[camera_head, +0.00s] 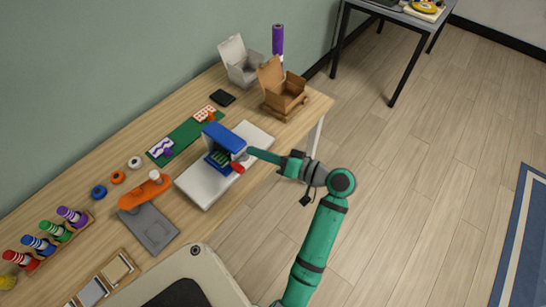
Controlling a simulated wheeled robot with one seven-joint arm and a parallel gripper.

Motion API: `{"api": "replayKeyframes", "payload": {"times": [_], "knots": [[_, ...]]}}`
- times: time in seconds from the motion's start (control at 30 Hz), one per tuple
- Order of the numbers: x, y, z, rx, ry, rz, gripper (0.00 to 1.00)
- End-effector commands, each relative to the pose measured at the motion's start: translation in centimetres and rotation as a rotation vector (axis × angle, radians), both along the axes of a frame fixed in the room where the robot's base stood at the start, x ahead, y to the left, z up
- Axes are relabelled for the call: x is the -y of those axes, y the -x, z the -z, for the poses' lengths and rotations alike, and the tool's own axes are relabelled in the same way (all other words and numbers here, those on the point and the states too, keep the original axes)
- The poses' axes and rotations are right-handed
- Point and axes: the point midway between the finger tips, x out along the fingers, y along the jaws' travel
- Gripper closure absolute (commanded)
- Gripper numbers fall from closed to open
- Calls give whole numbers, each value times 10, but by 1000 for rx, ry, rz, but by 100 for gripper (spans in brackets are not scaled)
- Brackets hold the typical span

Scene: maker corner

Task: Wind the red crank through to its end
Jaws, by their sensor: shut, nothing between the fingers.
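The red crank (237,168) shows as a small red handle at the right side of a blue machine (222,137). The machine stands on a light grey base plate (203,194) on the wooden table. My gripper (249,153) reaches in from the right, its tip beside the machine and just above and right of the red handle. It is shut, with nothing seen held in it. I cannot tell whether the fingertips touch the crank or the machine. The crank's arm and pivot are too small or hidden to make out.
An orange device (145,190) stands left of the machine, with a grey plate (150,228) before it. An open brown box (283,92) and a white box (240,65) stand behind. A green mat (188,137) lies beyond the machine.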

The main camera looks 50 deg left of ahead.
Motion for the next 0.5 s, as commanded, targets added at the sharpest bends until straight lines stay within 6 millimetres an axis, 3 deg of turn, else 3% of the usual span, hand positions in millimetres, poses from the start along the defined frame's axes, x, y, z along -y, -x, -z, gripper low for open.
{"api": "replayKeyframes", "payload": {"times": [0.2, 0.5], "knots": [[4, 21, 19, -3, 0, 1, 100], [6, 29, 27, 0, 0, 1, 100]]}}
